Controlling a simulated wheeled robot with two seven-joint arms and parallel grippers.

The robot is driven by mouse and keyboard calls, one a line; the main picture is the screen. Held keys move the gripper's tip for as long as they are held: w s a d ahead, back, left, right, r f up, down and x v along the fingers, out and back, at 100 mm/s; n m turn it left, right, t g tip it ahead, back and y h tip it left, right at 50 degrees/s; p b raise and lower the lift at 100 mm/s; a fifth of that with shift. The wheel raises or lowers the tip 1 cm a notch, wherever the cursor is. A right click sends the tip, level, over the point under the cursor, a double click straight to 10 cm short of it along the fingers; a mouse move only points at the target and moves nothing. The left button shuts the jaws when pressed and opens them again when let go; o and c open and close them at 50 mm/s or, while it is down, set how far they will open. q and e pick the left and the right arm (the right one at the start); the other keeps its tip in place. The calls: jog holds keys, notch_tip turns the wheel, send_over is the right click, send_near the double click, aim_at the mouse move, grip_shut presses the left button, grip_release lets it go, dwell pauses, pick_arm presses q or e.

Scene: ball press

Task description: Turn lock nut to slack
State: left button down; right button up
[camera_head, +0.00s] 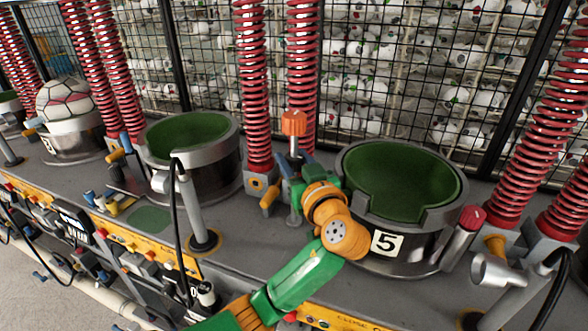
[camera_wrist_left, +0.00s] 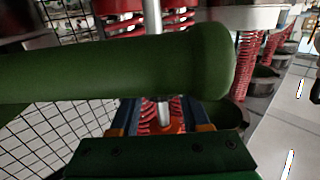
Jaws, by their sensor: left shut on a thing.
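The lock nut (camera_head: 293,122) appears to be the orange-red faceted head on an upright metal stem, left of the round press pot marked 5 (camera_head: 390,243). My left gripper (camera_head: 295,170) is at the stem just below the orange head, with its blue fingers on either side. It is shut on this part; the exact contact is partly hidden. In the left wrist view the metal stem (camera_wrist_left: 164,112) runs between the fingers, with orange-red behind it. A wide green cylinder blocks much of that view. My right gripper is not in view.
A second green-lined pot (camera_head: 190,133) stands to the left, and a ball (camera_head: 66,99) sits on a farther one. Red coil springs (camera_head: 253,90) rise behind. A black wire cage (camera_head: 430,70) full of balls closes the back. A red-capped cylinder (camera_head: 461,235) stands right of pot 5.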

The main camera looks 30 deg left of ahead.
pick_arm(q)
jog(key=shift+n+g+y+b, duration=0.7)
jog(key=shift+n+g+b, duration=0.25)
jog(key=shift+g, duration=0.55)
jog(key=shift+r+n, duration=0.1)
jog(key=shift+n, duration=0.15)
jog(key=shift+c, duration=1.9)
grip_release()
